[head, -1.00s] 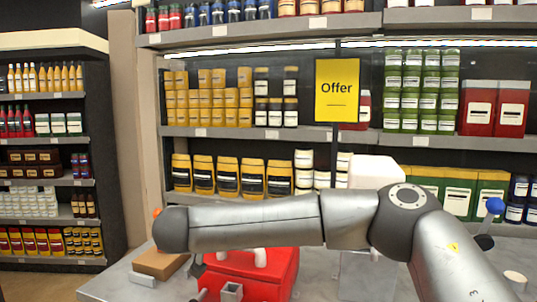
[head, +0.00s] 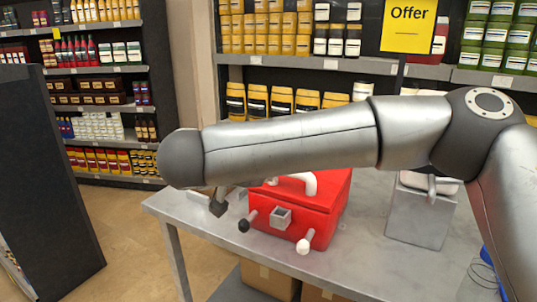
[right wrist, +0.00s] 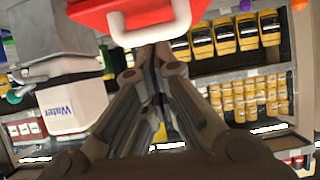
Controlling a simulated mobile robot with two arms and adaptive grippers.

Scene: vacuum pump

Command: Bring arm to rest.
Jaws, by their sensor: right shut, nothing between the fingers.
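My right arm reaches across the head view from the right, in front of the table. My left gripper is not in view.
The grey table (head: 372,262) holds a grey box (head: 418,215) at the right. The wrist view shows a white container marked Water (right wrist: 72,105). A dark shelf panel (head: 50,190) stands at left, with floor (head: 140,255) between. Stocked shelves (head: 350,67) line the back.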

